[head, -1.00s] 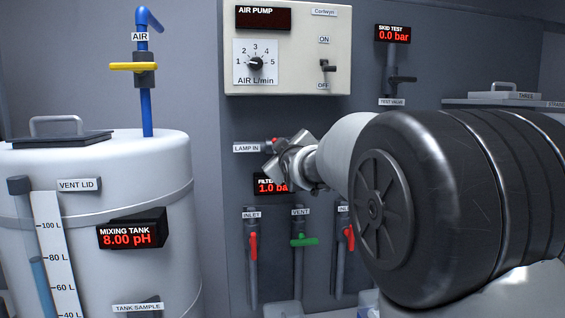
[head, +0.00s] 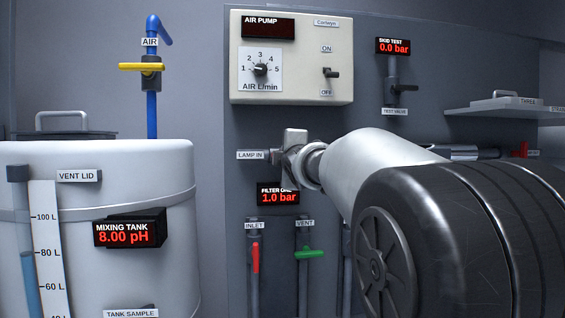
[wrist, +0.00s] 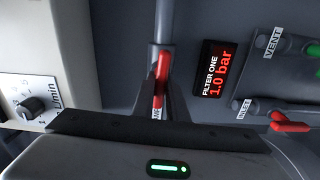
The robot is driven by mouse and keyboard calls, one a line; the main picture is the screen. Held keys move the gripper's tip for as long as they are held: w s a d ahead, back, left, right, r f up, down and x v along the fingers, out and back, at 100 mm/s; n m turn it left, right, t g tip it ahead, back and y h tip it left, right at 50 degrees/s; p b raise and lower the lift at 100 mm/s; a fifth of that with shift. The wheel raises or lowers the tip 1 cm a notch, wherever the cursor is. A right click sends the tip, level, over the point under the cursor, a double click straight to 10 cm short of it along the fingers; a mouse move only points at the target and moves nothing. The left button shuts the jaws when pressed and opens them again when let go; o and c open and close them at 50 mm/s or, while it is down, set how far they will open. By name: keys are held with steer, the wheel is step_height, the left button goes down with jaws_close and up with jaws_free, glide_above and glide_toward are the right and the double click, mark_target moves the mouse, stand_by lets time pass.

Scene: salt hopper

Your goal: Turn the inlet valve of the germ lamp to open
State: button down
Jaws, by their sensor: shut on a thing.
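The LAMP IN valve is marked by a white label (head: 251,155) on the grey panel, left of my gripper (head: 294,157). In the head view my gripper covers the valve's handle. In the wrist view the red handle (wrist: 161,78) lies between the two dark fingers of my gripper (wrist: 161,92), which are shut on it. The handle runs roughly in line with the grey pipe (wrist: 163,25) in that view. The LAMP IN label is mostly hidden there by the fingers.
The FILTER ONE display (head: 278,194) reads 1.0 bar just below my gripper. Below it are a red INLET handle (head: 256,258) and a green VENT handle (head: 309,254). The air pump box (head: 290,88) is above. A metal tube (head: 462,152) with a red handle (head: 520,150) is at right.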

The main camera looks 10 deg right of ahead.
steer(key=shift+n, duration=0.3)
steer(key=c, duration=1.8)
jaws_free()
steer(key=shift+o, duration=0.2)
steer(key=shift+s+f+b, duration=0.15)
steer(key=shift+s+b, duration=0.3)
steer(key=shift+b, duration=0.05)
steer(key=s+b, duration=0.4)
steer(key=s, duration=1.2)
steer(key=shift+s, duration=0.25)
